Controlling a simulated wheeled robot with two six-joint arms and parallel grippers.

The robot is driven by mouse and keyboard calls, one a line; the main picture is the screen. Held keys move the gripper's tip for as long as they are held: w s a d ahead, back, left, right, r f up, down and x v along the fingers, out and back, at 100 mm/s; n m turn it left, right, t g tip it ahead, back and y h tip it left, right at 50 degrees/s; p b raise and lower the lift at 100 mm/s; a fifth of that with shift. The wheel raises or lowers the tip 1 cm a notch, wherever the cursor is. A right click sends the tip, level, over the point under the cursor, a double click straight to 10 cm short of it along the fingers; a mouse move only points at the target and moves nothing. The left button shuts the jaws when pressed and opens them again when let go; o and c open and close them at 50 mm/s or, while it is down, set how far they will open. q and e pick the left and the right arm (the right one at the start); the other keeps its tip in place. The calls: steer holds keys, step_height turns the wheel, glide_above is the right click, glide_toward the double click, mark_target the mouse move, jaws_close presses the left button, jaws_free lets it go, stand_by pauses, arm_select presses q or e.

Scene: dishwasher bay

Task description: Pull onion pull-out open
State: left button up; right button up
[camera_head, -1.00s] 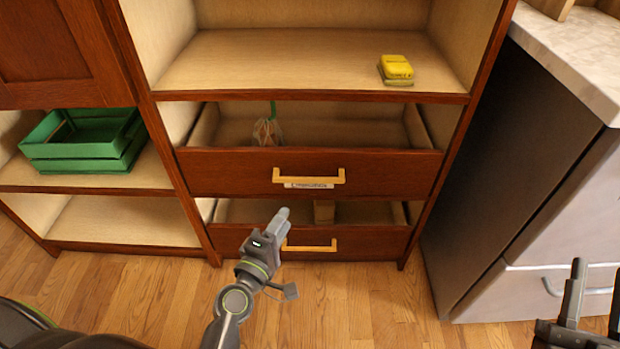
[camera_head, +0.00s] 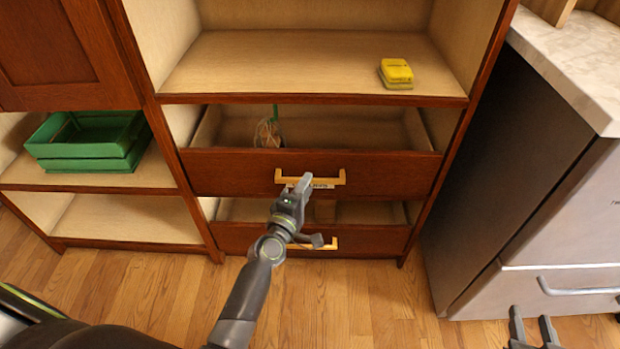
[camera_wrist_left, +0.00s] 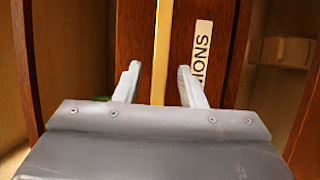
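The onion pull-out is the upper drawer (camera_head: 230,172) with a dark red-brown front, and it stands partly open. A label reading "...IONS" (camera_wrist_left: 201,50) is on its front in the left wrist view. Its yellow bar handle (camera_head: 325,180) is partly covered by my left gripper (camera_head: 301,183) in the head view. In the left wrist view the handle (camera_wrist_left: 161,50) runs between the spread fingers of my left gripper (camera_wrist_left: 158,82); contact cannot be told. My right gripper (camera_head: 531,325) is at the lower right, fingers apart and empty, away from the drawers.
A second drawer (camera_head: 370,243) with a yellow handle sits below. A net bag (camera_head: 267,133) lies in the upper drawer. A yellow sponge-like block (camera_head: 396,72) is on the shelf above. A green crate (camera_head: 90,150) stands left. A grey appliance (camera_head: 510,180) bounds the right side.

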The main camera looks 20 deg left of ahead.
arm_select(q)
steer(key=shift+w+d, duration=0.2)
steer(key=shift+w, duration=1.35)
jaws_close()
